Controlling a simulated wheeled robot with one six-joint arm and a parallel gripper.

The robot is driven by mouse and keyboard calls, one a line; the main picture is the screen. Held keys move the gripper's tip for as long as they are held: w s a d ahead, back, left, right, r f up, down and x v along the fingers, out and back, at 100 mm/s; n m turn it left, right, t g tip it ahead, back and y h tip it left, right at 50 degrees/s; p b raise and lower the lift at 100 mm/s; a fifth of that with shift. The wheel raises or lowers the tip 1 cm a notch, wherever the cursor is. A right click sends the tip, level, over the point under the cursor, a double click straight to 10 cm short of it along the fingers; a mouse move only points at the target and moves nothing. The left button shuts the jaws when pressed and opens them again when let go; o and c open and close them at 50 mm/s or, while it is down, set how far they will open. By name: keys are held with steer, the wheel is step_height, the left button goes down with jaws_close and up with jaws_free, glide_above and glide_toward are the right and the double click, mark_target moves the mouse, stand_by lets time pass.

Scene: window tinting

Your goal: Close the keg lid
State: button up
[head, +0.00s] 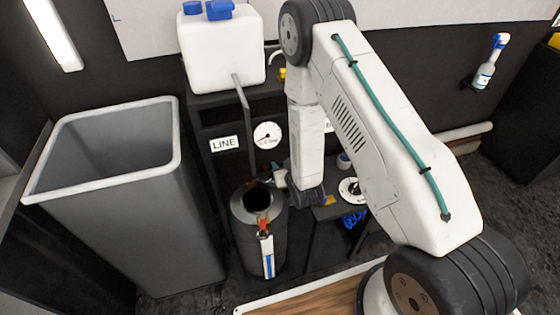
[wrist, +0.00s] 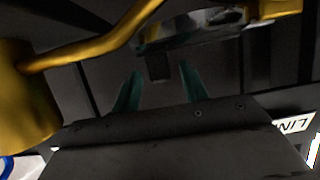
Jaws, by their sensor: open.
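The keg (head: 243,246) is a dark upright cylinder on the floor, in the middle of the head view. Its grey top ring surrounds a dark round opening, with no lid seen over it. I cannot clearly make out the lid. My gripper (head: 280,178) is just right of the keg's top, its teal fingers small in the head view. In the wrist view my gripper (wrist: 160,72) has its two teal fingers apart with nothing visibly held. A dark rounded part (wrist: 190,32) lies beyond the fingertips; I cannot tell whether it is the lid.
A grey tube (head: 242,100) hangs from the white tank (head: 222,58) toward the keg. A brass pipe (wrist: 95,50) crosses the wrist view close by. A large grey bin (head: 150,215) stands left. A white disc (head: 350,190) sits right of my gripper. A gauge (head: 267,135) is behind.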

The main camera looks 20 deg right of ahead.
mark_target(280, 162)
steer(key=shift+x, duration=1.5)
steer(key=shift+a, duration=0.1)
jaws_close()
steer(key=shift+s, duration=0.15)
